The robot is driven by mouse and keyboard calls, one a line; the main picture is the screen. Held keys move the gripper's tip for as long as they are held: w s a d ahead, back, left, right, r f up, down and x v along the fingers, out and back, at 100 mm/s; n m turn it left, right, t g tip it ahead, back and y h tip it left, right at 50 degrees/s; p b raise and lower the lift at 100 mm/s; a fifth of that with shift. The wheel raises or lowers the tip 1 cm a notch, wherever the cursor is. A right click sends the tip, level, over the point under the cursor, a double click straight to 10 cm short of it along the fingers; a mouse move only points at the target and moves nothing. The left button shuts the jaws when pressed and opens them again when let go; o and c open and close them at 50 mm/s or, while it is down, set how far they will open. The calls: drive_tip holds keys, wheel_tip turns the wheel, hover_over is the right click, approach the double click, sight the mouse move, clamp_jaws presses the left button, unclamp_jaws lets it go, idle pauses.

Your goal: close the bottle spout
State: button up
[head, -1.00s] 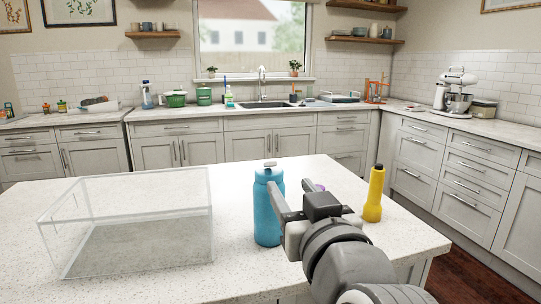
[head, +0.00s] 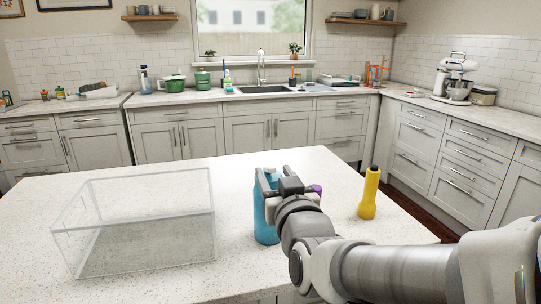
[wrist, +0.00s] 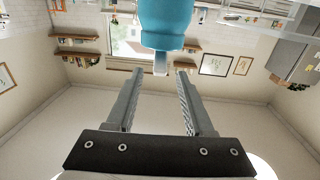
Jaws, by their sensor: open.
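The blue bottle (head: 262,212) stands upright on the island counter, its top largely hidden behind my gripper (head: 270,178) in the head view. In the wrist view the bottle (wrist: 166,24) enters from the top edge. My gripper is open, with a gap on each side of the spout.
A clear open box (head: 140,262) stands on the counter left of the bottle. A yellow flashlight (head: 369,195) stands upright to the right. A purple object (head: 317,189) is mostly hidden behind my arm. The counter behind the bottle (head: 240,168) is clear.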

drive_tip(key=p+x, duration=0.1)
drive_tip(key=p, duration=0.2)
drive_tip(key=p+x, duration=0.1)
drive_tip(key=p, duration=0.2)
drive_tip(key=shift+w+r, duration=0.1)
drive_tip(key=shift+r, duration=0.15)
drive_tip(key=shift+w+p, duration=0.2)
drive_tip(key=shift+p, duration=0.7)
drive_tip(key=shift+w+a+p, duration=0.1)
drive_tip(key=shift+p, duration=0.8)
drive_tip(key=shift+f+p+x, duration=0.2)
drive_tip(key=shift+p+x, duration=0.2)
drive_tip(key=shift+x, duration=1.1)
clamp_jaws()
